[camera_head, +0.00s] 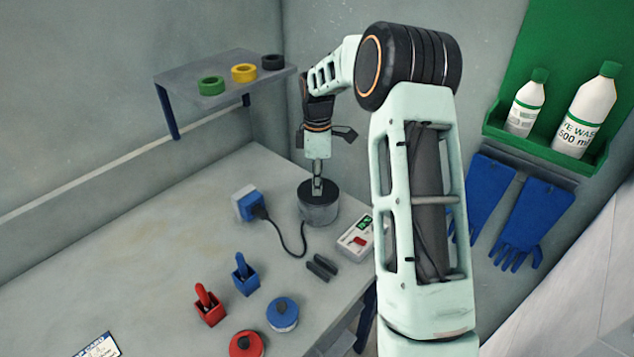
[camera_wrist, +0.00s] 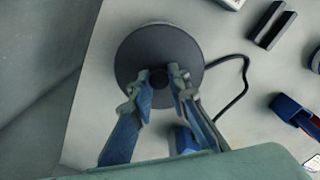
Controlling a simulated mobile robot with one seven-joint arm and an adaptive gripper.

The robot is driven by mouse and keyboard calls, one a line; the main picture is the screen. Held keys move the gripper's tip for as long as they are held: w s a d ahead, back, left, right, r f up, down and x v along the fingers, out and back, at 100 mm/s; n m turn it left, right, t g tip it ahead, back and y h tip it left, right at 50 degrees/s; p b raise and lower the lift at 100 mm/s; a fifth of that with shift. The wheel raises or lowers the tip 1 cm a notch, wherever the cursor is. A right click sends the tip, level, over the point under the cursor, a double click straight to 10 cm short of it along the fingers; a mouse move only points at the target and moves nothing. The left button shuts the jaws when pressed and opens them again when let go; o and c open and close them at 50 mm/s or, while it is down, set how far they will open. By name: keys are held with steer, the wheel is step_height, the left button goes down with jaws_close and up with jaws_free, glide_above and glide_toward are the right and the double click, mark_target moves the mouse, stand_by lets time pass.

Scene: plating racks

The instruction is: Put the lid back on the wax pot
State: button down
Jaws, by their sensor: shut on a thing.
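The wax pot (camera_head: 319,214) is a grey cylinder standing on the bench near its back right corner. Its dark round lid (camera_head: 308,190) is on top of the pot; no gap shows between them, though I cannot tell if it is fully seated. The lid also shows in the wrist view (camera_wrist: 150,48) as a dark disc with a small knob, covering most of the pot. My gripper (camera_head: 318,188) points straight down and is shut on the lid's knob. In the wrist view the two fingertips (camera_wrist: 160,79) are on either side of the knob.
A black cable (camera_head: 290,244) runs beside the pot to a blue and white box (camera_head: 249,204). Red and blue holders and round tins stand nearer. A raised shelf (camera_head: 190,75) stands at back left.

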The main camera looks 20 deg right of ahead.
steer(key=c, duration=1.3)
jaws_free()
steer(key=shift+o, duration=0.2)
steer(key=shift+r+p, duration=2.5)
steer(key=shift+r, duration=1.05)
steer(key=shift+c, duration=0.5)
jaws_close()
